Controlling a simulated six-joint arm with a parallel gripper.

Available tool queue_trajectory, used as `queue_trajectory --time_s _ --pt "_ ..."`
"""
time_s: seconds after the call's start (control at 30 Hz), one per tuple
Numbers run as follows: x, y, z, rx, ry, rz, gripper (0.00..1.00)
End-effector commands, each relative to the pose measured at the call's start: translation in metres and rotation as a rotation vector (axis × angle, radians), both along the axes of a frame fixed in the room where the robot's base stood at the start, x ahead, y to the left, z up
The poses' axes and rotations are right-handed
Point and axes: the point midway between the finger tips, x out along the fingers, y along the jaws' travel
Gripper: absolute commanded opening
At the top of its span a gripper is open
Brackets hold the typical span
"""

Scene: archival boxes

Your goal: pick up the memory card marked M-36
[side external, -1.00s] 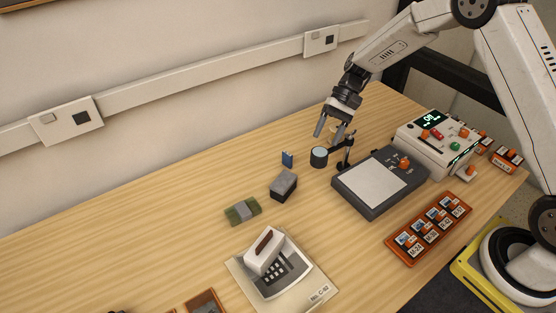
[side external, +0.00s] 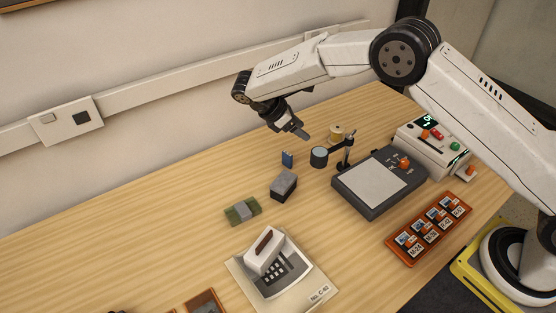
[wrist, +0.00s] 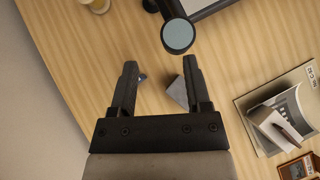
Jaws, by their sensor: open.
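A small blue card-like piece (side external: 287,159) stands upright on the table beside a grey block; I cannot read any marking on it. In the wrist view a sliver of it (wrist: 142,77) shows beside the left finger, mostly hidden. An orange tray (side external: 392,243) at the right holds several small items with labels too small to read surely. My gripper (side external: 302,134) is open and empty, above the table near the blue piece.
A grey block (side external: 283,186) and a round magnifier (side external: 319,156) stand close by. A green bundle (side external: 242,210), a picture sheet with a white-and-brown piece (side external: 264,251), a dark pad (side external: 370,205) and a white control box (side external: 420,150) surround them. The left table is clear.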

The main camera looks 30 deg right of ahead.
Motion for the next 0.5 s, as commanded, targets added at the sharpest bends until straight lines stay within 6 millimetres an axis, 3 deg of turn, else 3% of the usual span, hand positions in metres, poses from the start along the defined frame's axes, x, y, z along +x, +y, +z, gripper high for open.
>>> queue_trajectory --time_s 0.2,0.5 --pt "0.027 0.034 0.026 -0.199 0.022 0.307 0.62" --pt "0.049 0.08 0.061 -0.426 0.034 0.562 0.62"
